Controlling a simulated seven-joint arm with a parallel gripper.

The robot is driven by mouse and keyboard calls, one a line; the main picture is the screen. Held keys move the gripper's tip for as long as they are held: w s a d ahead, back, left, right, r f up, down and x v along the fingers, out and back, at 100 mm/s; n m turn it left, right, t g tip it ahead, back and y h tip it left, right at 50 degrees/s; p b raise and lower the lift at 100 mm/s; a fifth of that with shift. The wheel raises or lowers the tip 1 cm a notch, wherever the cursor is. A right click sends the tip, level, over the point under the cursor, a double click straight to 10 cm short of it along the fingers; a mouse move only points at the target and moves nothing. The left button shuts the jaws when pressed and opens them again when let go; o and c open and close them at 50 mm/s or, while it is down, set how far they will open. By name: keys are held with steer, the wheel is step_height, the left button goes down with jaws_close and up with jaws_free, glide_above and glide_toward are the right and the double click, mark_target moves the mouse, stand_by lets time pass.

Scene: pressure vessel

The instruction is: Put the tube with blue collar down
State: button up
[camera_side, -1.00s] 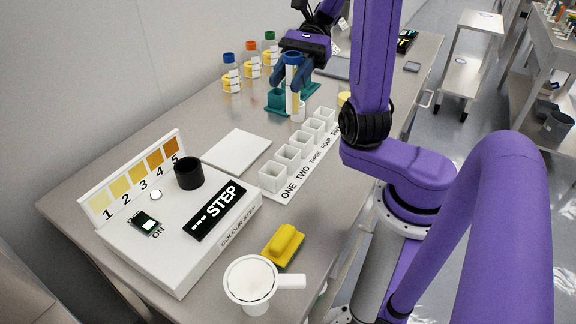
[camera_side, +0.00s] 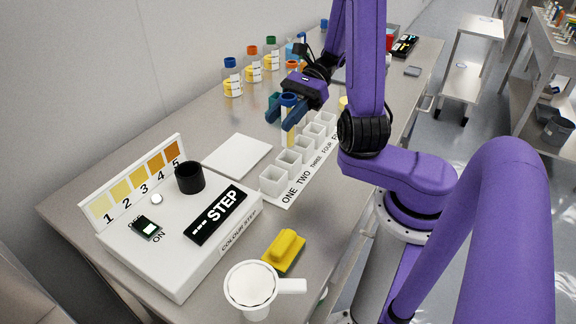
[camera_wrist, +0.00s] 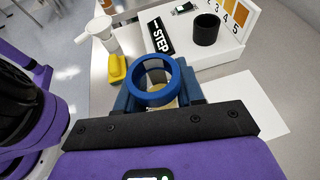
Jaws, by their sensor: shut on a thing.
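A yellowish body shows below the collar between the fingers. In the wrist view the blue collar (camera_wrist: 153,80) is seen from above as an open ring, with my gripper's (camera_wrist: 158,97) blue fingers on either side of it. The tube's lower end is hidden among the cups and fingers, so I cannot tell whether it touches anything.
The white cups stand on a strip (camera_side: 285,200) marked with number words. Capped bottles (camera_side: 232,78) line the back left.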

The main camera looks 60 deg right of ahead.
mark_target(284, 145)
steer(key=shift+f, duration=4)
steer(key=o, duration=1.1)
steer(key=shift+f, duration=0.1)
steer(key=v, duration=1.2)
steer(key=shift+r, duration=0.2)
